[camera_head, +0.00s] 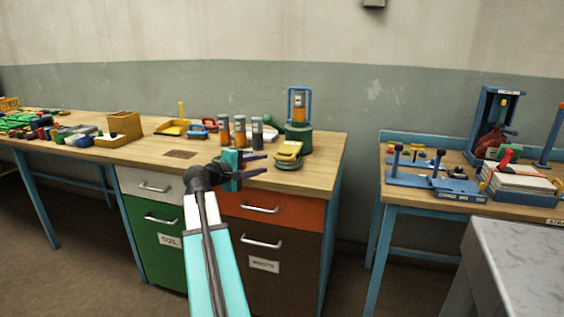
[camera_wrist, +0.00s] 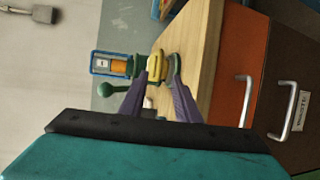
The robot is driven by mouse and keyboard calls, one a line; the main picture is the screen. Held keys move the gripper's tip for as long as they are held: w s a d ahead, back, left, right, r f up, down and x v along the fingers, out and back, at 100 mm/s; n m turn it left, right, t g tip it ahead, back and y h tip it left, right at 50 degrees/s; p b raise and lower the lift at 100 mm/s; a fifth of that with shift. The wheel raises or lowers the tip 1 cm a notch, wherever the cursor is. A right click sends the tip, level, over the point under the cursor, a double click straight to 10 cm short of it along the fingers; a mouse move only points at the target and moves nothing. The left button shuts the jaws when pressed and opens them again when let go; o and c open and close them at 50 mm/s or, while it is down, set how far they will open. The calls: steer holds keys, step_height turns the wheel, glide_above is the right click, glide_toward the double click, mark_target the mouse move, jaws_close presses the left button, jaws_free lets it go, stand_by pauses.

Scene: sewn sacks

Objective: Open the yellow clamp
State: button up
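The yellow clamp (camera_head: 289,150) lies near the right end of the wooden bench, with a dark green part beneath its yellow top. My gripper (camera_head: 266,163) is just left of it in the head view, its two purple fingers spread and pointing at it. In the wrist view the clamp (camera_wrist: 156,66) shows between and beyond the fingertips (camera_wrist: 158,78). The fingers are apart with nothing held between them. A small gap seems to lie between fingertips and clamp; contact cannot be told.
A green canister with an orange cylinder in a blue frame (camera_head: 299,112) stands behind the clamp. Several grey-and-orange cylinders (camera_head: 240,130) stand behind my gripper. The wooden bench (camera_head: 322,148) ends just right of the clamp. Drawers (camera_head: 266,207) face the front.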

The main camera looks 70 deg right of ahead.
mark_target(282, 159)
steer(key=x, duration=1.3)
steer(key=shift+d, duration=0.1)
jaws_close()
